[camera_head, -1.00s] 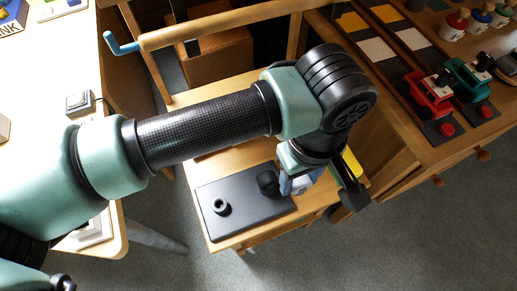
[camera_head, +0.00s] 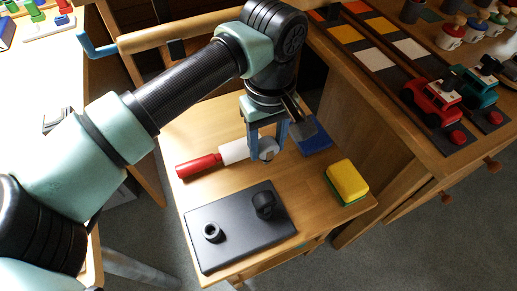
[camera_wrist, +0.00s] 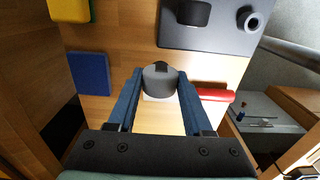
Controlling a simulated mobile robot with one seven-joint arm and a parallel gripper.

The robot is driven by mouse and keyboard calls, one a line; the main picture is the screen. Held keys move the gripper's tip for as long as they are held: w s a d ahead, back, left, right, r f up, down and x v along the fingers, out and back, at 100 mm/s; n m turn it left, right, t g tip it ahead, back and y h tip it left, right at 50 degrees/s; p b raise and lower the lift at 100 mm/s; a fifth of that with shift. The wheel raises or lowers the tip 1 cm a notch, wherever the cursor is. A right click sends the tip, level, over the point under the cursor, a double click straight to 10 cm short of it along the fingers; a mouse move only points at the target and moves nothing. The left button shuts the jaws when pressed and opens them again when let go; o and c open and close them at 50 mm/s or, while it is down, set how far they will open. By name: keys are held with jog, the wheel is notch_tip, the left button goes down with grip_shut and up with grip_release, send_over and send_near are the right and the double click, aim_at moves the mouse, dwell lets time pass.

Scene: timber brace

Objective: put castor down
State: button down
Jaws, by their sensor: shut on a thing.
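My gripper (camera_head: 268,145) points down over the small wooden table. It is shut on a grey rounded piece with a dark top, which I take to be the castor (camera_wrist: 160,78); part of it also shows between the fingers in the head view (camera_head: 267,152). The blue fingers flank it in the wrist view. A red-handled tool with a white part (camera_head: 198,165) lies close beside or beneath it. I cannot tell whether the castor touches the table or the tool.
A black board (camera_head: 240,242) with a black ring (camera_head: 212,232) and a black knob (camera_head: 263,205) lies at the table's front. A yellow-and-green block (camera_head: 347,180) and a blue pad (camera_head: 314,140) are to the right. Bare wood separates them.

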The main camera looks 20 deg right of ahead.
jog(key=shift+w+f+b, duration=0.45)
jog(key=shift+w+f, duration=0.15)
jog(key=shift+f, duration=0.55)
jog(key=shift+w+f+b, duration=0.5)
jog(key=shift+w+f, duration=0.15)
jog(key=shift+f, duration=0.55)
jog(key=shift+w+f+b, duration=0.45)
jog(key=shift+w+f, duration=0.15)
jog(key=shift+f, duration=0.55)
jog(key=shift+f, duration=0.1)
jog(key=shift+f+b, duration=0.3)
jog(key=shift+c, duration=1.6)
grip_release()
jog(key=shift+r, duration=0.1)
